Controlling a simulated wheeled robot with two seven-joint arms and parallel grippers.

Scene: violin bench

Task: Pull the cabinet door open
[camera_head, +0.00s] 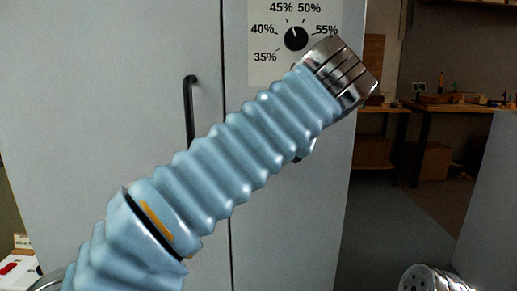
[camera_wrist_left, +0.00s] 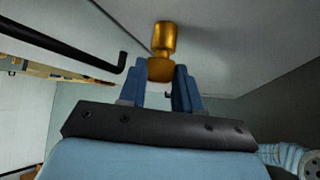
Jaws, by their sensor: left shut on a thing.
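The grey cabinet (camera_head: 90,60) fills most of the head view. A narrow dark vertical seam separates its left panel from the right one, with no wide gap visible. A black bar handle (camera_head: 190,110) stands upright on the left panel; it also shows in the left wrist view (camera_wrist_left: 60,42). A brass knob (camera_wrist_left: 163,38) stands out from the grey surface in the left wrist view. My left gripper (camera_wrist_left: 160,78) is shut on this knob, one blue finger on each side. In the head view my left arm hides the knob and fingers. My right gripper is not in view.
A white panel with a black dial (camera_head: 296,38) and percent marks is on the right part of the cabinet. A wooden workbench (camera_head: 450,107) with small items stands in the back right. Bare floor (camera_head: 390,215) lies right of the cabinet; a grey surface (camera_head: 490,210) edges the far right.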

